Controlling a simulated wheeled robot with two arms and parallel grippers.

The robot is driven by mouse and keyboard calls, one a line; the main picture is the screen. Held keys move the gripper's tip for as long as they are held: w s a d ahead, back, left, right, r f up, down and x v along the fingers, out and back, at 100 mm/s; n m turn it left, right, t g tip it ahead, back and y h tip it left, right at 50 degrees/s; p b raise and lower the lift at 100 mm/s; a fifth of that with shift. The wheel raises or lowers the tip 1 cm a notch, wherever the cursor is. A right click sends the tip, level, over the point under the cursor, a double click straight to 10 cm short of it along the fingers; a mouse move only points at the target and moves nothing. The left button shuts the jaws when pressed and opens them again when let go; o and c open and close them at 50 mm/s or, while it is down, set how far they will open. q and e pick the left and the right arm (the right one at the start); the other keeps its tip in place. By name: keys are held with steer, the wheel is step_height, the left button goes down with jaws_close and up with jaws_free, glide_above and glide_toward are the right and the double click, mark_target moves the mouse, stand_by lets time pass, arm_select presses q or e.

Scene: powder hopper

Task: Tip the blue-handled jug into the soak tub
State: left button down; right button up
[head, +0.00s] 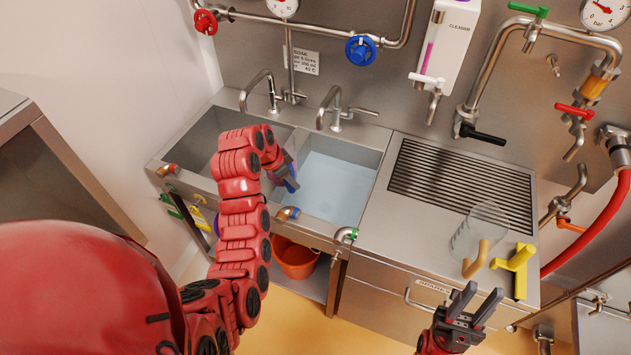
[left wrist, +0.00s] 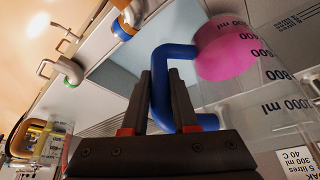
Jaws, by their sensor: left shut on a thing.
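My left gripper (head: 288,172) is shut on the blue handle (left wrist: 160,85) of a clear measuring jug (left wrist: 270,95). The jug has ml marks and a pink content (left wrist: 226,48) at its low-numbered end. In the head view my arm hides most of the jug; only a bluish-purple bit shows beside the fingers. The gripper is at the left edge of the right-hand basin (head: 350,152), which holds pale water. A sign reading SOAK (head: 301,61) is on the wall behind the two basins. My right gripper (head: 474,302) is open and empty in front of the counter.
A clear jug with a tan handle (head: 481,229) and a yellow stand-like piece (head: 517,267) are on the right counter by the drain grille (head: 460,180). Taps (head: 335,108) rise behind the basins. An orange bucket (head: 296,259) is below.

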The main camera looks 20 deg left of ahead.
arm_select(q)
steer(key=shift+r, duration=0.1)
stand_by(0.3)
steer(key=y+p, duration=0.2)
steer(key=p, duration=0.1)
steer(key=shift+w+d+r, duration=0.1)
steer(key=shift+d+r, duration=0.2)
steer(key=shift+d, duration=0.1)
steer(key=shift+d+f+g+y+p, duration=0.15)
steer(key=shift+f+g+y+p, duration=0.25)
steer(key=shift+f+y+p, duration=0.3)
steer(key=y, duration=0.2)
steer(key=f+y, duration=0.1)
steer(key=f+m+g+y, duration=0.1)
steer(key=y, duration=0.1)
steer(key=shift+w+d+y, duration=0.1)
steer(key=shift+d+y, duration=0.2)
steer(key=shift+d, duration=0.1)
steer(key=shift+a+f+y+b, duration=0.25)
steer(key=shift+y+b, duration=0.25)
steer(key=shift+b, duration=0.2)
